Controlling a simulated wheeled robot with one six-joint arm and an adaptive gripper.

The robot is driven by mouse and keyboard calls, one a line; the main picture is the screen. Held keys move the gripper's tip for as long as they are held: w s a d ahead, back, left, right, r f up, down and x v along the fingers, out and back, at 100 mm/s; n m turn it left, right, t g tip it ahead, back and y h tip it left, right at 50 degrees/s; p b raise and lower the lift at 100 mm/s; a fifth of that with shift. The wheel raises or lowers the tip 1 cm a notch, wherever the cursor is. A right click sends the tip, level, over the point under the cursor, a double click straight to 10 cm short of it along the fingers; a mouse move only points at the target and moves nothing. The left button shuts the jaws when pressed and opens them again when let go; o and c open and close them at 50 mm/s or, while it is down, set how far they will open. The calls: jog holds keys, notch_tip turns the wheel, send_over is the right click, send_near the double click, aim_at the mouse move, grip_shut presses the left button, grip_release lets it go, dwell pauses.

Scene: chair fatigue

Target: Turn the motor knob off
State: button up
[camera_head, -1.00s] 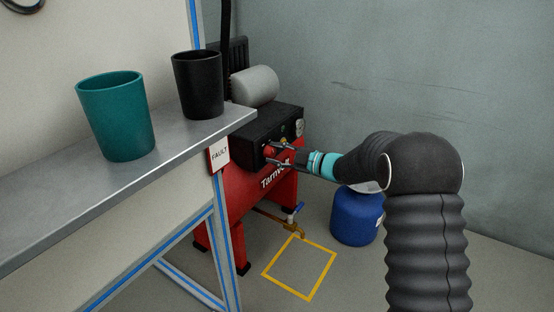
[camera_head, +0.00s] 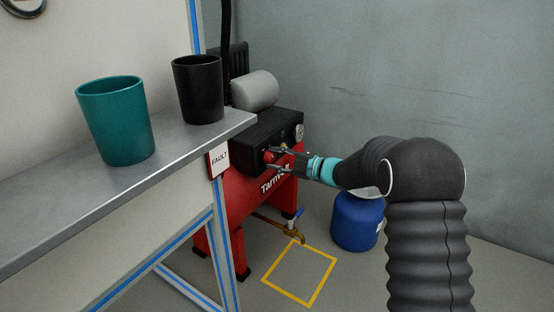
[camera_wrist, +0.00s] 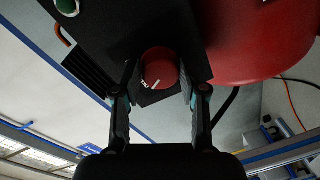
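The red motor knob (camera_head: 269,157) is on the front of the black control box (camera_head: 258,147) on the red machine. In the wrist view the knob (camera_wrist: 160,68) is round, with a white mark pointing to its lower left edge. My gripper (camera_head: 274,160) reaches the box from the right. In the wrist view its two black fingers (camera_wrist: 160,78) stand apart, one on each side of the knob. They are very near its sides; whether they touch it is not clear.
A steel bench (camera_head: 60,205) stands at left with a teal cup (camera_head: 118,125) and a black cup (camera_head: 197,92). A FAULT tag (camera_head: 219,160) hangs at its corner. A blue container (camera_head: 356,222) stands by the wall. A brass drain valve (camera_head: 291,228) is below the machine.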

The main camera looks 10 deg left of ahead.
jog(key=o, duration=0.3)
jog(key=shift+d, duration=0.1)
jog(key=f+v, duration=0.1)
jog(key=v, duration=1)
jog(key=shift+s+d+r, duration=0.15)
jog(key=shift+d+r, duration=0.25)
jog(key=shift+r, duration=0.15)
